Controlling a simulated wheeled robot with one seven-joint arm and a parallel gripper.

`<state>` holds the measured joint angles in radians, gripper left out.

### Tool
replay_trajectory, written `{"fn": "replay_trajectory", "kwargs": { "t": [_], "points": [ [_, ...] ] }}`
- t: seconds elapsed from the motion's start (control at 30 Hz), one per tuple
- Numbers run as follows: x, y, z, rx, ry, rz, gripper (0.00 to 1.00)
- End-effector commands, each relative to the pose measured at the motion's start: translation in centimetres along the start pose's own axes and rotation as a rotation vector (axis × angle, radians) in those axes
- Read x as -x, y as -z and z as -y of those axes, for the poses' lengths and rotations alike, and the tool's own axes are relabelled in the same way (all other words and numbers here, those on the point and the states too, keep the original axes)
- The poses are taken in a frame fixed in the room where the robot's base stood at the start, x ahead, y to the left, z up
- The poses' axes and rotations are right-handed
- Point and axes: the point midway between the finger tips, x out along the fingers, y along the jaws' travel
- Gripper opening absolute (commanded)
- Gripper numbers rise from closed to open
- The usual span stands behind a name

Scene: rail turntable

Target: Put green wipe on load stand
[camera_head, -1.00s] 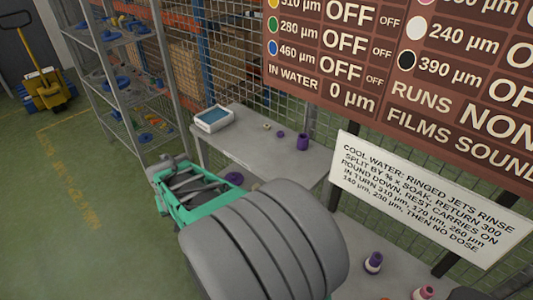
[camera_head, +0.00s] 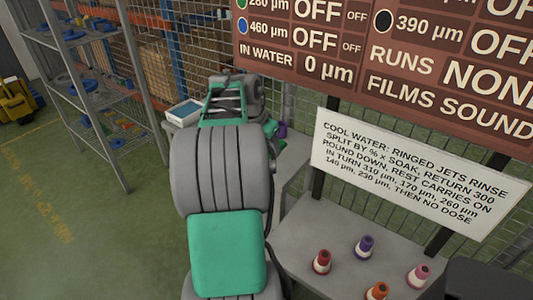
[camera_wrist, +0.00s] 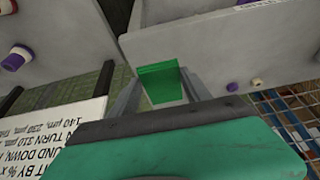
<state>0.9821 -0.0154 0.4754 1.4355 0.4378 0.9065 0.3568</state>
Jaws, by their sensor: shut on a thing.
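In the wrist view, my gripper (camera_wrist: 160,92) is shut on the green wipe (camera_wrist: 159,80), a flat bright green block between the two grey fingers. Behind the wipe is the near corner of a grey table (camera_wrist: 215,45); I cannot tell its height above that top. In the head view my arm covers most of this table, and the gripper is largely hidden behind my arm. I cannot tell which surface is the load stand.
A white tray with a blue inside (camera_head: 183,112) stands on the far table. A nearer grey table (camera_head: 310,225) holds several bobbins, including a purple one (camera_head: 365,246) and a red one (camera_head: 322,262). Wire shelves (camera_head: 90,90) stand left.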

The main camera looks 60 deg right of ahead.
Motion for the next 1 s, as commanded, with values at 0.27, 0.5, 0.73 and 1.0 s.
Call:
{"fn": "replay_trajectory", "kwargs": {
  "t": [0.27,0.5,0.73,1.0],
  "points": [
    [-6.3,1.7,2.1,0.002,-0.001,0.001,0.23],
    [-9.5,1.1,2.5,0.003,-0.001,0.002,0.23],
    [-10.2,0.8,2.5,0.003,0.002,-0.001,0.23],
    [-10.5,0.7,2.5,0.003,0.001,0.000,0.63]
  ]
}}
